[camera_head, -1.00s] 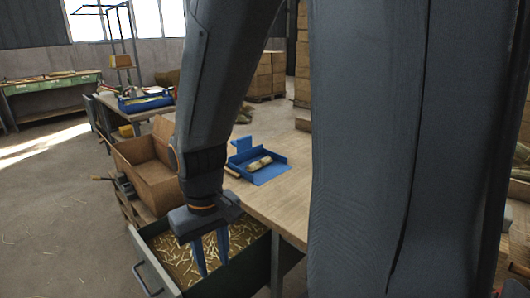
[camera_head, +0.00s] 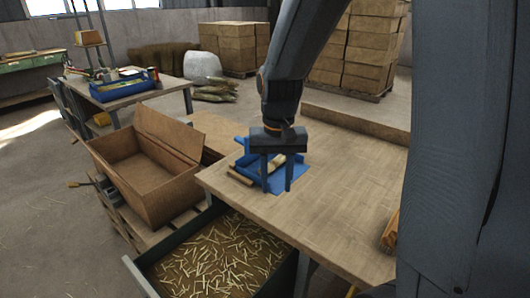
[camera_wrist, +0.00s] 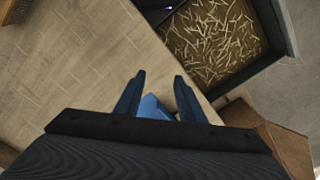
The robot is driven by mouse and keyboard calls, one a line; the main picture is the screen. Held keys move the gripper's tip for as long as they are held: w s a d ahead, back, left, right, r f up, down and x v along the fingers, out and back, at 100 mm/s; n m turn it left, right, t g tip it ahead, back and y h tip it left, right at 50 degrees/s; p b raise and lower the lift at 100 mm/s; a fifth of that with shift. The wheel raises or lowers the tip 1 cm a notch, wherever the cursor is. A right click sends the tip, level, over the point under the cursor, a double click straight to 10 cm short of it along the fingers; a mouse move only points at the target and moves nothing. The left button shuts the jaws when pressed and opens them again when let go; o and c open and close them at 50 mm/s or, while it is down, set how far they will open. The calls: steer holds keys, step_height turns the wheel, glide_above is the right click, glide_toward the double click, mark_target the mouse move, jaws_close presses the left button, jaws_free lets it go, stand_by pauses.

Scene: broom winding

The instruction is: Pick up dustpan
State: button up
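The blue dustpan (camera_head: 299,172) lies on the wooden table (camera_head: 335,205) near its left edge, with a pale roll (camera_head: 276,164) on it. My gripper (camera_head: 277,188) points down with its two fingers apart, in front of the dustpan in the head view and hiding part of it. In the wrist view my gripper (camera_wrist: 160,78) is open, and a blue piece of the dustpan (camera_wrist: 152,108) shows between the fingers. I cannot tell whether the fingers touch it. Nothing is held.
An open drawer (camera_head: 290,275) full of pale sticks juts out below the table's left edge. An open wooden box (camera_head: 140,190) stands left of it. A short brown stick (camera_head: 240,178) lies beside the dustpan. The table's front part is mostly clear.

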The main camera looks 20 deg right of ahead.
steer(key=w+r+m+p, duration=0.1)
steer(key=w+r+m, duration=0.1)
steer(key=w, duration=0.7)
steer(key=w+d+r+m+p, duration=0.1)
steer(key=w+r+m+p, duration=0.1)
steer(key=w, duration=0.7)
steer(key=w+r+m+p, duration=0.1)
steer(key=w+m, duration=0.3)
steer(key=w, duration=0.5)
steer(key=shift+w+d+r+p, duration=0.2)
steer(key=shift+r+p, duration=0.1)
steer(key=shift+r, duration=0.5)
steer(key=shift+w+a+f+p, duration=0.15)
steer(key=shift+f+p, duration=0.35)
steer(key=shift+f, duration=0.75)
steer(key=shift+w+d+f+p, duration=0.15)
steer(key=shift+f+p, duration=0.35)
steer(key=shift+f, duration=0.8)
steer(key=shift+w+a+f+p, duration=0.15)
steer(key=shift+f+p, duration=0.35)
steer(key=shift+f, duration=0.75)
steer(key=shift+c, duration=0.2)
jaws_close()
